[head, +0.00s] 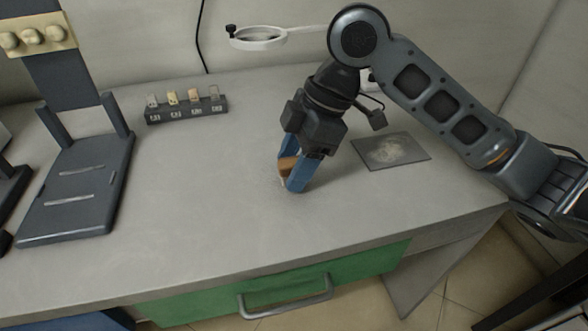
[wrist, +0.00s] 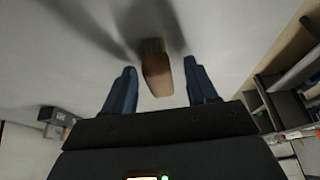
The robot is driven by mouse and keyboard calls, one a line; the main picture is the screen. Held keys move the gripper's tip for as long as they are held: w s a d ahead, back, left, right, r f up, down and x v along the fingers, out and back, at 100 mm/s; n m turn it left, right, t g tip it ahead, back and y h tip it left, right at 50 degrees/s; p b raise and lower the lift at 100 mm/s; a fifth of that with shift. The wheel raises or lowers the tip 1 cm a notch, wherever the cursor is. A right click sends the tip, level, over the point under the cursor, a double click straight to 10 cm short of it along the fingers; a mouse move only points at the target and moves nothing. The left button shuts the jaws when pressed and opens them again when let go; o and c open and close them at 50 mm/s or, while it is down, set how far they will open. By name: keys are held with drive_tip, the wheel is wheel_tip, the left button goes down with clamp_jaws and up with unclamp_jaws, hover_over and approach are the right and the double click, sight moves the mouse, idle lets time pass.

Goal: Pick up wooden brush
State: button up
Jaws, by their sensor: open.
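The wooden brush (head: 287,165) is a small brown block on the grey table, partly hidden behind my gripper's fingers in the head view. In the wrist view the brush (wrist: 156,72) appears between the two fingers, with clear gaps on both sides. My gripper (head: 291,176) has blue fingers pointing down around the brush, near the table top. In the wrist view my gripper (wrist: 162,85) is open, one finger to each side of the brush. Whether the fingertips touch the table cannot be told.
A dark rack (head: 186,111) with several small pieces stands at the back. A dark stand (head: 75,190) is at the left. A flat dark plate (head: 390,151) lies right of my gripper. A white ring (head: 257,40) sticks out above the table's back. The front table area is clear.

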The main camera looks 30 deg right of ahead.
sight(285, 161)
drive_tip(key=shift+c, duration=0.3)
drive_tip(key=c, duration=1)
wheel_tip(285, 161, up, 4)
drive_tip(key=shift+f+p, duration=0.1)
drive_tip(key=shift+p, duration=0.4)
drive_tip(key=s+d+r, duration=0.2)
drive_tip(key=d, duration=0.1)
drive_tip(key=s+d+r, duration=0.2)
drive_tip(key=d, duration=0.1)
drive_tip(key=s+d+r, duration=0.2)
drive_tip(key=d+r, duration=0.1)
drive_tip(key=shift+s+d+p, duration=0.25)
drive_tip(key=shift+d+p, duration=0.05)
drive_tip(key=shift+p, duration=0.1)
